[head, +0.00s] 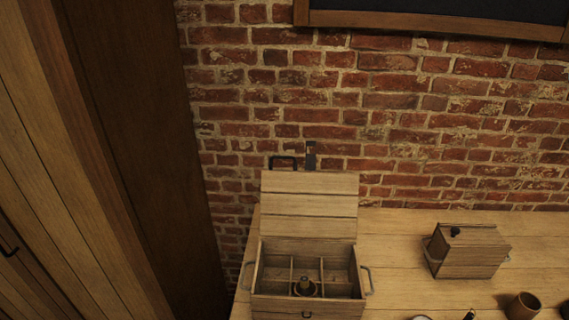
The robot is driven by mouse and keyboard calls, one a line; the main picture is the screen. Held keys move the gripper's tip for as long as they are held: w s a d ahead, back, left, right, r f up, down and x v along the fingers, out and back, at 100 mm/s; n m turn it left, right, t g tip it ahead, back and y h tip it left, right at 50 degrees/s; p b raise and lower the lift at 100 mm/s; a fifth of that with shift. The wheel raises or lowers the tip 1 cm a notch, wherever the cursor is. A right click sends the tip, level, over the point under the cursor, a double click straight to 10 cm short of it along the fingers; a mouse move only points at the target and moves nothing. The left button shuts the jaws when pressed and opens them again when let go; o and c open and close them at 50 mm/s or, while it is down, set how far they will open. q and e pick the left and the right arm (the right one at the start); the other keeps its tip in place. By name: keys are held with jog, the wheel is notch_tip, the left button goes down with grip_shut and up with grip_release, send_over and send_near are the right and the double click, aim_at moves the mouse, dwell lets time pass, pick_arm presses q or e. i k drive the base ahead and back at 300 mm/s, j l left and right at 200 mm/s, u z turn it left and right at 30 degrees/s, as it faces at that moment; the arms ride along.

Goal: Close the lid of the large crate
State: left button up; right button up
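The large crate (308,305) is wooden and stands on the table near the bottom middle of the head view. Its plank lid (309,205) is open and stands raised at the back, in front of the brick wall, with a dark handle (283,160) at its top edge. Inside, thin dividers make several compartments. A dark round object with a yellowish top (305,286) stands in a front middle compartment. Metal handles (367,280) are on the crate's sides. Neither of my grippers shows in this view.
A smaller closed wooden box (468,251) with a dark knob stands on the wooden table (400,228) to the right. A brown cup (523,306) and other small items sit at the front right edge of the picture. A tall wooden cabinet (130,150) stands at left.

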aim_at(340, 205)
jog(key=k+j+z, duration=0.1)
jog(key=z, duration=0.35)
jog(key=k+z, duration=0.2)
jog(key=z, duration=0.2)
jog(key=k+z, duration=0.15)
jog(key=z, duration=0.3)
